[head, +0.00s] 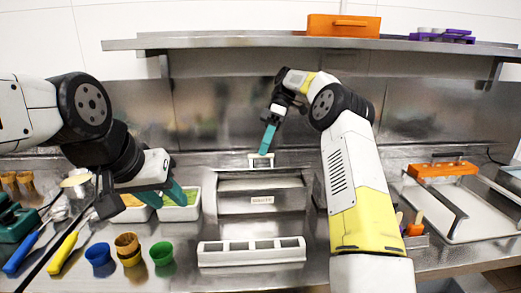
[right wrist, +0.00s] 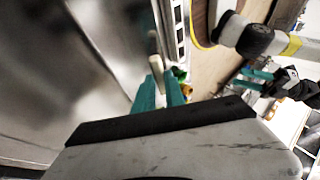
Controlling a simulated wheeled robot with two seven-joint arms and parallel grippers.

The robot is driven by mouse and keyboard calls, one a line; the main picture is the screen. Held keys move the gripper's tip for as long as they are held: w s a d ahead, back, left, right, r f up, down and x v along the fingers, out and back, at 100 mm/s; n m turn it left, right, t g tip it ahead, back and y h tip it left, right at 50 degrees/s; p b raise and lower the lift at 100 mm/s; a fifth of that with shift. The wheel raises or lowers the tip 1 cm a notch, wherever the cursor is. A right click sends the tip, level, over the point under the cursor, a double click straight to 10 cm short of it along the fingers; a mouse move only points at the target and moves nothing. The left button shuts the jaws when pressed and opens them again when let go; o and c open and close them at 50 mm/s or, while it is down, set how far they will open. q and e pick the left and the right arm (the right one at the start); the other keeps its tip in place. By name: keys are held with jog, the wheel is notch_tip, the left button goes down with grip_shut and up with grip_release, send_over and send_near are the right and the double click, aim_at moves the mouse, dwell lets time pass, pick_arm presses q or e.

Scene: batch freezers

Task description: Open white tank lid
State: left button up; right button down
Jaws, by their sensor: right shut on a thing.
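The metal tank (head: 262,223) with a small white front label (head: 262,201) stands at the middle of the counter in the head view. A pale handle (head: 261,161) shows at the back of its top, on the lid (head: 262,183); I cannot tell how far the lid is raised. My right gripper (head: 265,151) reaches down to this handle and is shut on it. In the right wrist view the teal fingers (right wrist: 159,92) close around a pale piece (right wrist: 156,66). My left gripper (head: 163,196) is open and empty over the counter, left of the tank.
White food containers (head: 193,213) sit behind my left gripper. Blue (head: 98,254), brown and green (head: 162,253) cups stand at front left. A white slotted rack (head: 251,251) lies before the tank. A shelf (head: 220,42) holds an orange box (head: 343,26). A tray (head: 470,215) lies right.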

dwell(0.3)
jog(key=c, duration=1.4)
grip_release()
jog(key=shift+s, duration=0.1)
